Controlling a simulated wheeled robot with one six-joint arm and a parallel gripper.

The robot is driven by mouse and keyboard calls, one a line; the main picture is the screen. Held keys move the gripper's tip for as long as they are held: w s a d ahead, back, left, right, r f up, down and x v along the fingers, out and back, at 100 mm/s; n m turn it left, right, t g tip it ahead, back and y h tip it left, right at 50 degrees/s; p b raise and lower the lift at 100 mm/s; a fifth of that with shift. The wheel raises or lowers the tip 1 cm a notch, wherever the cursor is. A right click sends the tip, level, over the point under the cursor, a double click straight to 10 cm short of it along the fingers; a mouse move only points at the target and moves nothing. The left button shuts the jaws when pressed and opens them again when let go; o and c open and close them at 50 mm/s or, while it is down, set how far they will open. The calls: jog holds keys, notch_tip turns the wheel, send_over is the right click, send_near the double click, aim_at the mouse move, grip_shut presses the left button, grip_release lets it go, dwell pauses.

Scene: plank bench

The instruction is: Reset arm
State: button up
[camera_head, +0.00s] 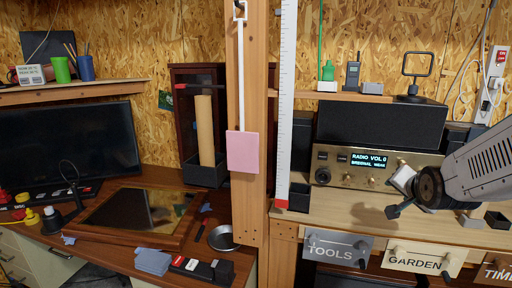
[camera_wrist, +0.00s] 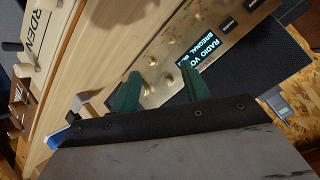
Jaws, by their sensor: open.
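My gripper (camera_head: 398,196) is at the right of the head view, in front of the radio's right side and above the bench top. In the wrist view, my gripper's two green fingers (camera_wrist: 158,85) stand apart with nothing between them. The radio (camera_head: 338,168) has a brass front with knobs and a lit display reading "RADIO VOL 0". Its front also shows in the wrist view (camera_wrist: 175,60), beyond the fingertips. I cannot tell the exact gap between the fingers and the radio.
Drawers labelled TOOLS (camera_head: 338,249) and GARDEN (camera_head: 420,260) sit under the bench top (camera_head: 320,215). A wooden post (camera_head: 250,90) with a pink card (camera_head: 243,152) stands left of the radio. A small black box (camera_head: 497,220) is at the right. A monitor (camera_head: 70,142) stands far left.

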jog(key=s+a+n+g+y, duration=0.1)
jog(key=s+a+n+g, duration=0.2)
jog(key=s, duration=0.7)
jog(key=s+a+r+n+g, duration=0.1)
jog(key=s+a+n+g, duration=0.2)
jog(key=s, duration=0.7)
jog(key=s+a+n+g+y, duration=0.1)
jog(key=s+a+n+g, duration=0.2)
jog(key=s, duration=0.7)
jog(key=shift+a+r+n+g+y, duration=0.35)
jog(key=shift+a+g, duration=0.25)
jog(key=shift+a, duration=0.55)
jog(key=shift+c, duration=0.4)
